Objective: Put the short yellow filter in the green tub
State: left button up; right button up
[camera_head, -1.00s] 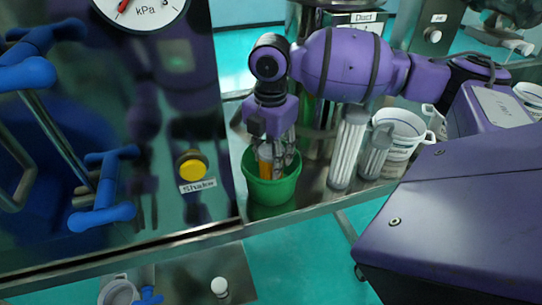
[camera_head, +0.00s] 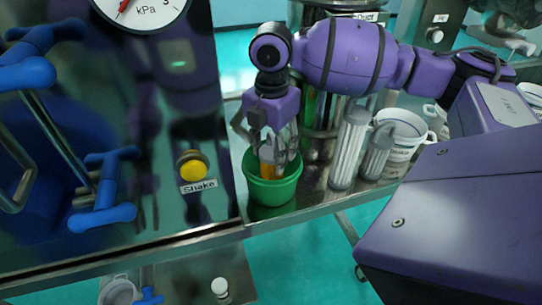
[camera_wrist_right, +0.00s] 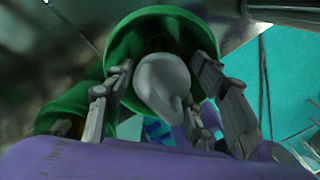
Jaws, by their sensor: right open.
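The green tub (camera_head: 272,192) stands on a metal ledge right of the shaker panel. The short yellow filter (camera_head: 268,170) is inside it, its orange-yellow body showing above the near rim and its lower end hidden. My right gripper (camera_head: 279,157) points down just over the tub, its fingers open around the filter's upper part. In the right wrist view, the filter's pale grey cap (camera_wrist_right: 163,82) lies between the spread fingers with the green tub (camera_wrist_right: 127,45) around it; I see no clear grip. My left gripper is not in view.
Right of the tub stand a tall white filter (camera_head: 349,148), a shorter white filter (camera_head: 377,152) and a white bucket (camera_head: 404,130). The panel with the yellow Shake button (camera_head: 192,167) is left of the tub. The ledge's front edge is close.

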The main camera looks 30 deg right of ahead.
notch_tip(320, 180, up, 10)
jog(key=shift+f, duration=0.1)
jog(key=shift+f, duration=0.1)
dwell(0.3)
